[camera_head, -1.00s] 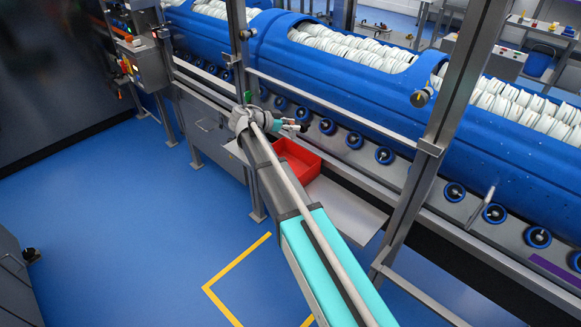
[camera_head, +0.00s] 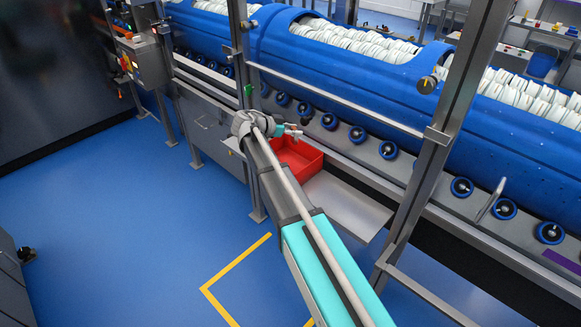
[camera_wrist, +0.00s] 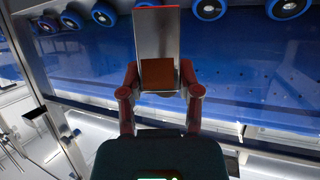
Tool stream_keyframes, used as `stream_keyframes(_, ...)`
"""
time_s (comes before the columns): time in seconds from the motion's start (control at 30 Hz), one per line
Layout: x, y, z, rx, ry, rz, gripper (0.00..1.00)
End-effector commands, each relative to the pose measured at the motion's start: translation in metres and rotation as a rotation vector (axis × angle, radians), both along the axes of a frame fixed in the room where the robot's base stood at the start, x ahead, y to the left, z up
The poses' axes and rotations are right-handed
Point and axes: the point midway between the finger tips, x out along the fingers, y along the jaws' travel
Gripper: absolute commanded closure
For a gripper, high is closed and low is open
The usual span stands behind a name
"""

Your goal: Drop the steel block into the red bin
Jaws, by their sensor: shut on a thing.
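My gripper (camera_head: 292,131) shows in the head view at the end of my arm, close above the red bin (camera_head: 312,162) in the picture. Part of the bin is hidden behind my arm and gripper. In the wrist view, the two fingers of my gripper (camera_wrist: 161,88) are shut on the steel block (camera_wrist: 157,45) from both sides. The block is a long shiny grey bar with a reddish-brown lower face, pointing away from the palm. The block is too small to make out clearly in the head view. I cannot tell whether it is fully over the bin.
A bare metal shelf (camera_head: 343,207) lies to the right of the bin. Behind is a long blue machine (camera_head: 400,95) with a row of rollers and white discs. A steel post (camera_head: 425,170) and a horizontal rail (camera_head: 335,100) stand near my arm.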

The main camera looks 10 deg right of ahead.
Motion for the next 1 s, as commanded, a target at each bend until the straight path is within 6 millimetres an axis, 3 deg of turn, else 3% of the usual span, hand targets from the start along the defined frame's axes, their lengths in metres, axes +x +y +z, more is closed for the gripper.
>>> stream_keyframes(0.53, 0.0001, -0.0011, -0.0074, -0.001, 0.000, -0.001, 1.00)
stream_keyframes(0.57, 0.0000, -0.0011, -0.0074, -0.001, 0.000, -0.001, 0.51)
stream_keyframes(0.7, 0.0001, -0.0014, -0.0074, 0.000, -0.001, -0.001, 0.24)
stream_keyframes(0.77, 0.0000, -0.0014, -0.0074, 0.000, 0.000, -0.002, 0.16)
stream_keyframes(1.0, 0.0000, -0.0019, -0.0074, 0.000, 0.000, -0.002, 0.16)
